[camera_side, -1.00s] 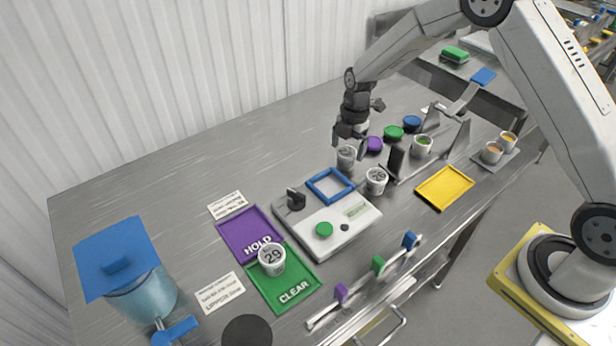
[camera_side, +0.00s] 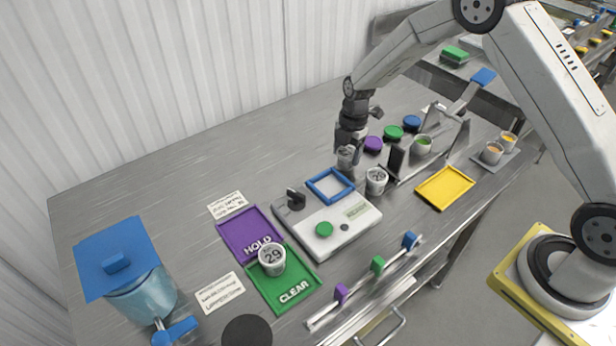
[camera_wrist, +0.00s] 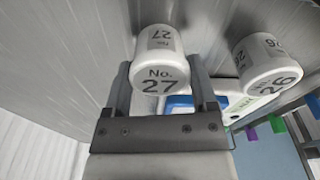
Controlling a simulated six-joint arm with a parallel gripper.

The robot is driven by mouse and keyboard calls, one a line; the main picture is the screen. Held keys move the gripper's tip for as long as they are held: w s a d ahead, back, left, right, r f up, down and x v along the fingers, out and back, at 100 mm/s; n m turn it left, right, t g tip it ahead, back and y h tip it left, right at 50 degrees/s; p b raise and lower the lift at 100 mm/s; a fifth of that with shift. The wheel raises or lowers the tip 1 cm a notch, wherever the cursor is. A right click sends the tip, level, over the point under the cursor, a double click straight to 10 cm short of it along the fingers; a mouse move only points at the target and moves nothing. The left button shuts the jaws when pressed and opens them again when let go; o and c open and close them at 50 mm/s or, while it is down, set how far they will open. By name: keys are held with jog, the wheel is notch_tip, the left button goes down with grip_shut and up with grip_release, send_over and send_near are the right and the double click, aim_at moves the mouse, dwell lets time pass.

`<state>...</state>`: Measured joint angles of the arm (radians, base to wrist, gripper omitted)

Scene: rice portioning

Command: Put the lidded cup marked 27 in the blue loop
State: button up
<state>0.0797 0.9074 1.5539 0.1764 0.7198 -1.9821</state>
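The white lidded cup marked 27 (camera_wrist: 157,80) stands between the fingers of my gripper (camera_wrist: 162,88) in the wrist view. The fingers are on either side of it, with a small gap showing at the right finger. In the side view the cup (camera_side: 345,160) is partly hidden by my gripper (camera_side: 348,147), which is low over it. The blue loop (camera_side: 313,184) is a square frame on the white device, just in front of and left of the cup. Nothing is inside it.
A lidded cup marked 26 (camera_side: 376,182) stands close by, right of the loop. A dark upright plate (camera_side: 396,160) is beside it. The cup marked 29 (camera_side: 272,259) sits on the green CLEAR tray (camera_side: 312,270). A yellow tray (camera_side: 444,188) is at right. The table's back left is clear.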

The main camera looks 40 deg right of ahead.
jog(key=shift+c, duration=0.7)
jog(key=shift+r, duration=0.1)
jog(key=shift+r, duration=0.7)
jog(key=shift+s+a+r, duration=0.1)
jog(key=shift+s+r, duration=1.8)
jog(key=shift+s, duration=0.45)
jog(key=shift+s+a+r, duration=0.1)
jog(key=shift+s+r, duration=1.8)
jog(key=shift+s, duration=0.4)
jog(key=shift+s+r, duration=1.9)
jog(key=shift+s, duration=0.45)
jog(key=s+a+r, duration=0.1)
jog(key=a, duration=0.1)
jog(key=s+a+r, duration=0.1)
jog(key=s+a, duration=0.1)
jog(key=a, duration=0.1)
jog(key=s+a+r, duration=0.1)
jog(key=s+a, duration=0.1)
jog(key=shift+s+a, duration=0.2)
jog(key=shift+a, duration=0.1)
